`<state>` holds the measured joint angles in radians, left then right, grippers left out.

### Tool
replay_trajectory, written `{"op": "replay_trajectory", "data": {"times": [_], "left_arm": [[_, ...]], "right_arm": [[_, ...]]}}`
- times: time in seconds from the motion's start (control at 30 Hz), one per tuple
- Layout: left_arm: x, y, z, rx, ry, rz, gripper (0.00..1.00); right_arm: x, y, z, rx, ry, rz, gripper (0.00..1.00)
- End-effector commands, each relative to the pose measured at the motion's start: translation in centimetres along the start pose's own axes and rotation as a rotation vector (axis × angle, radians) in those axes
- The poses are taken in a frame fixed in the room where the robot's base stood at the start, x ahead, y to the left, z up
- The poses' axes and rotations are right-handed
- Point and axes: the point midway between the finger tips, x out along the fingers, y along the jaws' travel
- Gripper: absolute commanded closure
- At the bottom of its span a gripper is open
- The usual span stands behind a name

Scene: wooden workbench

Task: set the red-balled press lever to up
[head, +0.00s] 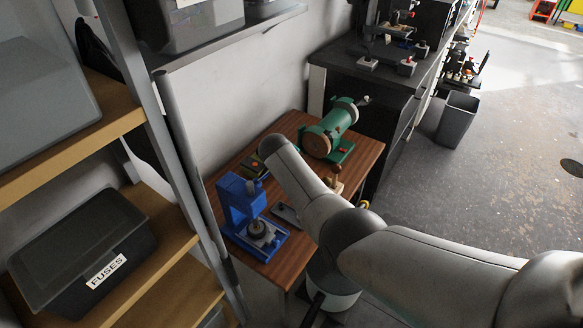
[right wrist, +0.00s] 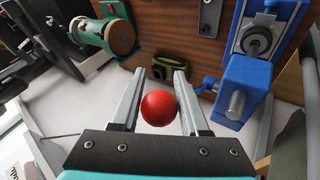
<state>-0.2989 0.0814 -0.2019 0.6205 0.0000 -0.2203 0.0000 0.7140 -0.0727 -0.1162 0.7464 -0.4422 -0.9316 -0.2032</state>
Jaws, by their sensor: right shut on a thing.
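The blue press (head: 238,200) stands on the left of the wooden workbench. It also shows at the right of the right wrist view (right wrist: 245,85). The lever's red ball (right wrist: 158,108) sits between the fingers of my right gripper (right wrist: 160,76) in the right wrist view, and the gripper is shut on it. The lever's rod is hidden, so its angle cannot be told. In the head view my right arm crosses the bench and its gripper and the ball cannot be made out. My left gripper is in neither view.
A green machine (head: 331,128) stands at the bench's back right. A small dark green and yellow item (right wrist: 169,72) lies near the fingertips in the wrist view. A flat grey plate (head: 287,215) lies beside the press. A shelf with a FUSES bin (head: 85,245) borders the left.

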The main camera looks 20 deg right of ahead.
Motion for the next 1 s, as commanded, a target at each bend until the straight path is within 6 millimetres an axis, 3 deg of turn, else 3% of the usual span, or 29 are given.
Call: {"op": "replay_trajectory", "data": {"times": [0.03,0.53,0.57,0.8,1.0], "left_arm": [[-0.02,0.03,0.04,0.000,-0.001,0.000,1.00],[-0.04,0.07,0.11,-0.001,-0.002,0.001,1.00],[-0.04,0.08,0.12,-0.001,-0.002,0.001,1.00],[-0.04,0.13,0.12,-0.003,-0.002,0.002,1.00],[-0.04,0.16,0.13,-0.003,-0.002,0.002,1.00]], "right_arm": [[-0.41,0.31,-1.05,0.008,0.024,0.004,1.00],[-0.57,0.32,-1.38,0.009,0.027,0.004,1.00],[-0.57,0.31,-1.39,0.009,0.027,0.004,0.54],[-0.61,0.22,-1.46,0.008,0.028,0.002,0.27],[-0.61,0.20,-1.47,0.008,0.028,0.002,0.27]]}}
